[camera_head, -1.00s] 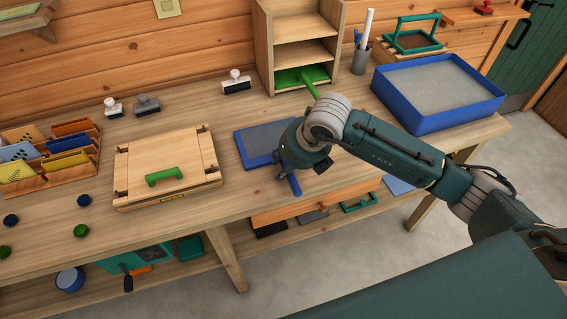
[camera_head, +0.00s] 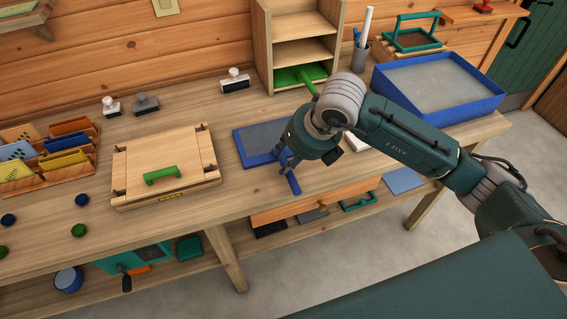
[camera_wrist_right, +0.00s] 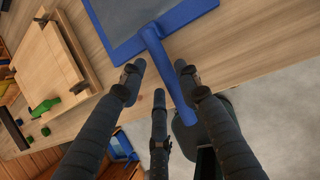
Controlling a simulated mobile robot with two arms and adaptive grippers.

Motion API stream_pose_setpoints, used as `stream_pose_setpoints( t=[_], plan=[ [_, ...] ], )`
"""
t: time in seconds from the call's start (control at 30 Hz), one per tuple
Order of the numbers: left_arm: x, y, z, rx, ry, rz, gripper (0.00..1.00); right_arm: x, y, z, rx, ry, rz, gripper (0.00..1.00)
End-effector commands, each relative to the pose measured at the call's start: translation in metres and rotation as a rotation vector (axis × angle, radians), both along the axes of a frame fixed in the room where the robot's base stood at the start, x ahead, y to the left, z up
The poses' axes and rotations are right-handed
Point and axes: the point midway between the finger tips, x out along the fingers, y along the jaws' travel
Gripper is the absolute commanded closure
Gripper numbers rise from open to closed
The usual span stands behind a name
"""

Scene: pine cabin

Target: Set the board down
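The board (camera_head: 255,147) has a grey face, a blue rim and a blue handle (camera_head: 293,184). It lies flat on the bench, its handle reaching toward the front edge. In the right wrist view the board (camera_wrist_right: 125,22) is at the top and its handle runs down past the fingers. My right gripper (camera_head: 284,164) is just over the handle end of the board. Its fingers are spread in the wrist view (camera_wrist_right: 162,82), with the handle seen between and beyond them, apparently not clamped. My left gripper is not in view.
A wooden shelf unit (camera_head: 263,50) is behind, and a blue-walled tray (camera_head: 436,122) is at the right. Several stamps stand at the back. Bare bench lies between the press and the board.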

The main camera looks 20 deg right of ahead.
Motion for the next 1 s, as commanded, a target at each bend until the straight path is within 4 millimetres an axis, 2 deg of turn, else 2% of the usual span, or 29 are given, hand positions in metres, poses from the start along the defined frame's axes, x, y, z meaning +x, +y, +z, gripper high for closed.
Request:
stream_pose_setpoints(
  t=[0.2,0.4,1.0],
  plan=[
    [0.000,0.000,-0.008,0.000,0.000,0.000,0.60,-0.017,-0.010,0.042,-0.002,-0.006,0.001,0.67],
    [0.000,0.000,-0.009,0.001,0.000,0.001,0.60,-0.026,-0.014,0.064,-0.001,-0.003,0.000,0.67],
    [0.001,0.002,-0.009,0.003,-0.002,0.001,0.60,-0.029,-0.015,0.068,-0.001,0.000,0.001,0.67]
  ],
)
